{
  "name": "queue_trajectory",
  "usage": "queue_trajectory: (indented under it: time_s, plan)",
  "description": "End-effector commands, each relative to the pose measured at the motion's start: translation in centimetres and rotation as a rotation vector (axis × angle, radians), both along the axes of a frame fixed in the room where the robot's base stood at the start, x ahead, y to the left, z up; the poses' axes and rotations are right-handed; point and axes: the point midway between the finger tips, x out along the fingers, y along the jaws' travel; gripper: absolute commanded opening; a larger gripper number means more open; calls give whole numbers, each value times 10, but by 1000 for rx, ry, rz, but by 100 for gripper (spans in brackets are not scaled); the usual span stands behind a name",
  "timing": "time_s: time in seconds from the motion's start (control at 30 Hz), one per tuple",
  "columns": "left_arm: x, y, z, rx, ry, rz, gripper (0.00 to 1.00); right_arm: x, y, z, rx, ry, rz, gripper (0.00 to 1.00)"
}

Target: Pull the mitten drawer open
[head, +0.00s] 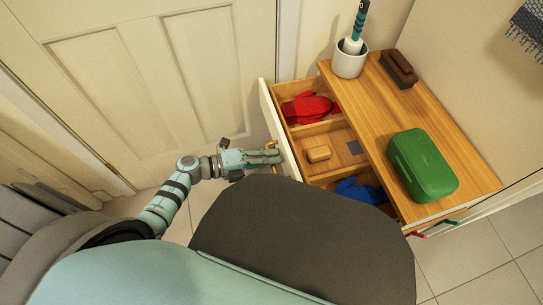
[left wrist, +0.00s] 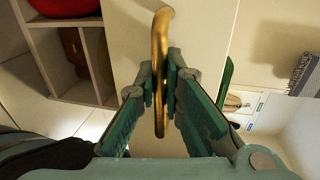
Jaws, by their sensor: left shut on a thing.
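The mitten drawer (head: 272,123) stands pulled out from the wooden-topped cabinet, its cream front facing left. My left gripper (head: 279,157) is at the drawer front. In the left wrist view, its green fingers (left wrist: 165,88) are shut on the curved brass handle (left wrist: 160,45). My right gripper is not in view.
On the cabinet top (head: 385,115) are a white cup with a brush (head: 350,60), a dark brown brush (head: 398,68) and a green case (head: 422,165). A closed panelled door (head: 150,80) stands behind and left. Tiled floor shows at the lower right.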

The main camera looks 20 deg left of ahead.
Motion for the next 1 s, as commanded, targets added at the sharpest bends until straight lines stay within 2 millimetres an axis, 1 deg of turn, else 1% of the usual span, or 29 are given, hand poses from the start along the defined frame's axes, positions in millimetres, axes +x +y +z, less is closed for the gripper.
queue_trajectory:
  time_s: [0.17,0.2,0.27,0.3,0.33,0.53,0.67,0.77,0.87,1.0]
  plan:
    - [0,1,0,1,-1,3,0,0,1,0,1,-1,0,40]
    - [0,1,0,1,-1,3,10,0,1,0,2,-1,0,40]
    - [0,1,0,1,-1,3,20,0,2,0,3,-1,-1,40]
    - [0,1,0,1,-1,3,26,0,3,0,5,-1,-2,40]
    - [0,1,0,0,0,3,30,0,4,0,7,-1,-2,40]
    - [0,1,0,0,0,3,30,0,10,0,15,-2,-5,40]
    - [-2,4,1,0,0,3,30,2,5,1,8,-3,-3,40]
    - [-10,15,2,3,0,3,30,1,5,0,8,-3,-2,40]
    - [-25,35,7,5,2,2,30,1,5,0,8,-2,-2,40]
    - [-49,66,16,6,3,1,30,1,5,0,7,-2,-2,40]
